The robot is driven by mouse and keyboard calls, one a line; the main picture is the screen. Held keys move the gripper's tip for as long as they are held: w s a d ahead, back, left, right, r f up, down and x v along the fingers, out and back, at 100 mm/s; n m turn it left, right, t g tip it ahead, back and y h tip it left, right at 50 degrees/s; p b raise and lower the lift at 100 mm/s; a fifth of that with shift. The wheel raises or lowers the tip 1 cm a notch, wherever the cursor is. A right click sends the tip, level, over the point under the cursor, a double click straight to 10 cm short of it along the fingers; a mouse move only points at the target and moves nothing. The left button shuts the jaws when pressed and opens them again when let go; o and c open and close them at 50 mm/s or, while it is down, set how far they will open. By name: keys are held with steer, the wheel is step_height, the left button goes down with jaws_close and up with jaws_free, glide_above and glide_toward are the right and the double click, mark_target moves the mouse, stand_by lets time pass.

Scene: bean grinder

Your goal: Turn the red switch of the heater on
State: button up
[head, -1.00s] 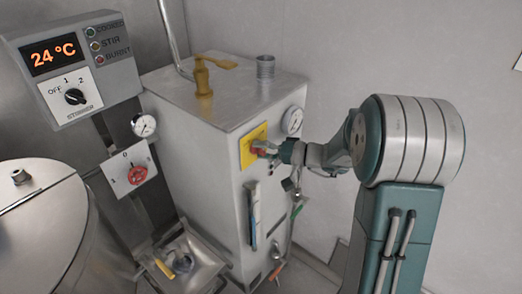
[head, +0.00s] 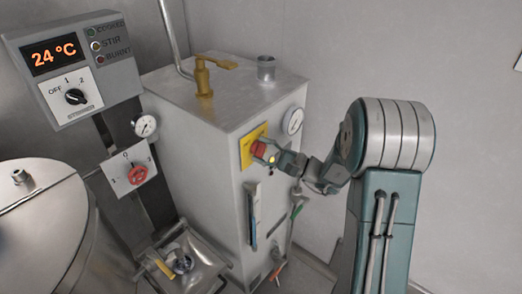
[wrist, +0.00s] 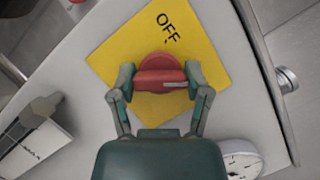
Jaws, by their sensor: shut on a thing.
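The heater (head: 195,150) is a tall grey metal box in the middle of the head view. A yellow plate (head: 247,136) on its right face carries the red switch (head: 259,149). In the wrist view the red switch (wrist: 158,64) sits on the yellow plate (wrist: 215,55), with the word OFF above it. Its bar handle lies roughly level in that view, with a white mark on its right half. My gripper (wrist: 159,82) is shut on the handle, one finger at each end. It also shows at the switch in the head view (head: 267,155).
A brass tap (head: 203,75) stands on top. A control box (head: 75,70) reads 24 °C at left.

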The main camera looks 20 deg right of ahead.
steer(key=shift+f+m+t, duration=0.2)
steer(key=shift+m+t, duration=0.1)
steer(key=shift+m, duration=0.4)
steer(key=shift+f+m+t, duration=0.15)
steer(key=shift+m+t, duration=0.15)
steer(key=shift+m, duration=0.7)
steer(key=o, duration=1.2)
steer(key=shift+c, duration=0.2)
steer(key=shift+d+r, duration=0.1)
steer(key=shift+r, duration=0.1)
steer(key=v, duration=1.2)
